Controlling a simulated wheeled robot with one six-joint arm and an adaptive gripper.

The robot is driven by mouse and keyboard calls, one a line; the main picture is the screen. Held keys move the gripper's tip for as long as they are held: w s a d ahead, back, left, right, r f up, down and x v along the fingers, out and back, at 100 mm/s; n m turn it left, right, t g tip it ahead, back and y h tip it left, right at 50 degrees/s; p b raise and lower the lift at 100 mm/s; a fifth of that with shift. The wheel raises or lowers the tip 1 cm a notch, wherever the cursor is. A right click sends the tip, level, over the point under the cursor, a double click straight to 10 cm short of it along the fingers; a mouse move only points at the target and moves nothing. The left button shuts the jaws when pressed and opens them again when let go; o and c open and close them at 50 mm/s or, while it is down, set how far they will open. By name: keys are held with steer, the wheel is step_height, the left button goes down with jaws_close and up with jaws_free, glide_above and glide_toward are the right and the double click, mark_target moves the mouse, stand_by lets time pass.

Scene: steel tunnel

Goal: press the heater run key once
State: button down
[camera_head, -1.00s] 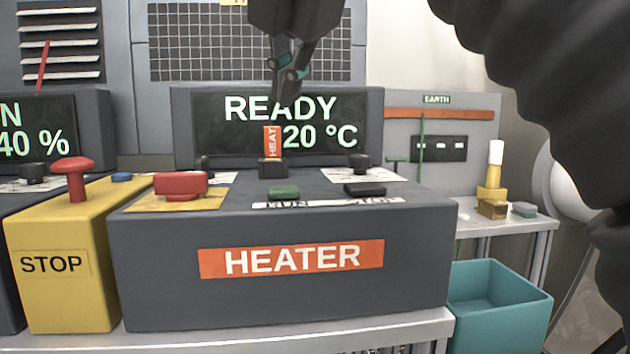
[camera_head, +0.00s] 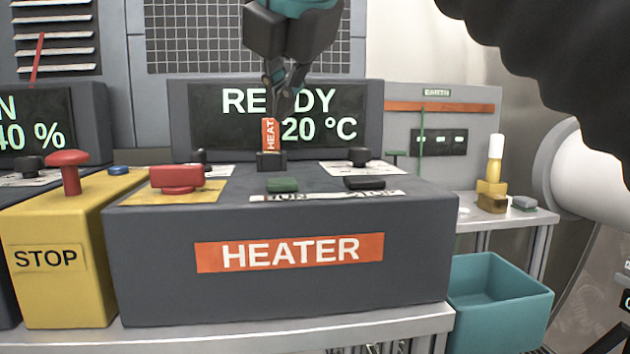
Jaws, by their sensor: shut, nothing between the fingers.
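The heater box (camera_head: 160,290) stands on a bench, with an orange HEATER label on its front. The green run key (camera_head: 282,185) sits on its top near the front edge, beside a label strip reading RUN and STOP. A black stop key (camera_head: 365,183) lies to its right. The heater's screen (camera_head: 220,130) reads READY and 20 °C. My gripper (camera_head: 282,112) is shut and empty, pointing down in front of the screen. It appears above the green key, apart from it, and near the orange HEAT tag (camera_head: 268,134). The gap in depth is hard to tell.
A red switch (camera_head: 178,178) on a yellow plate is left of the run key. A red mushroom button (camera_head: 68,160) tops the yellow STOP box (camera_head: 65,290). Black knobs stand behind. A teal bin (camera_head: 500,318) is at the lower right.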

mark_target(283, 182)
step_height(283, 182, down, 4)
steer(key=b, duration=0.3)
steer(key=shift+r, duration=0.15)
steer(key=shift+f+b, duration=0.75)
steer(key=shift+f, duration=0.15)
steer(key=shift+f, duration=0.1)
stand_by(0.5)
steer(key=shift+f, duration=0.3)
steer(key=shift+f+b, duration=0.4)
steer(key=shift+f, duration=0.1)
stand_by(0.7)
steer(key=shift+r, duration=0.15)
steer(key=shift+r+p, duration=0.8)
steer(key=shift+p, duration=0.3)
